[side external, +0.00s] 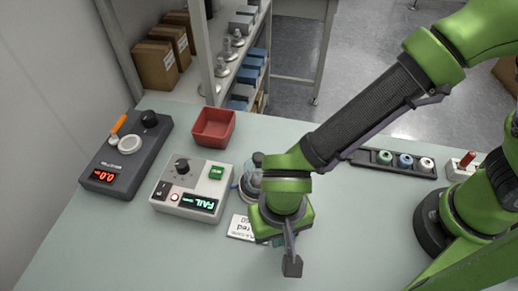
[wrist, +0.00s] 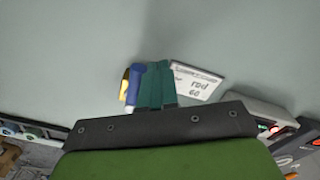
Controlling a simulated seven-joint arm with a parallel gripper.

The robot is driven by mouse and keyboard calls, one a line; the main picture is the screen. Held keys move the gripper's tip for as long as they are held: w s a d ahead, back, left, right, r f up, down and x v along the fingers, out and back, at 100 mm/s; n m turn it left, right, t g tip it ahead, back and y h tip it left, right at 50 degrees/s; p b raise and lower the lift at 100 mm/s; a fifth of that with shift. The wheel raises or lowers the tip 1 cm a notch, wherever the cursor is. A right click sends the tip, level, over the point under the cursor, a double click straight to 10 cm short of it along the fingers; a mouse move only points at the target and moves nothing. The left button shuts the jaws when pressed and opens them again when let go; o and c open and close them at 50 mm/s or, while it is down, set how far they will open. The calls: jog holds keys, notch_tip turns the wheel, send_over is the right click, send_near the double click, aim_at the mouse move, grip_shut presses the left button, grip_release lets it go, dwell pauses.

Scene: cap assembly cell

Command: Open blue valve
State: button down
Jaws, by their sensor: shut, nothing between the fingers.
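My gripper shows in the wrist view (wrist: 156,86) with its teal fingers together and nothing between them. A blue part (wrist: 137,82) with a pale tip lies close along the left side of the fingers, perhaps the blue valve's handle; I cannot tell whether they touch. A yellow part (wrist: 124,86) shows just left of it. In the side external view my gripper (side external: 277,242) points down low over the table, its fingertips mostly hidden by my wrist. No blue valve can be made out clearly there.
A white card (side external: 240,228) reading "red 60" lies beside my gripper. A tester showing FAIL (side external: 168,207), a dark scale (side external: 99,157) and a red bin (side external: 213,127) stand left. A cap rack (side external: 368,161) stands right. The front table is clear.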

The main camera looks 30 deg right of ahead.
jog(key=shift+s, duration=0.2)
jog(key=shift+s+d, duration=0.3)
jog(key=shift+s, duration=0.1)
dwell(0.5)
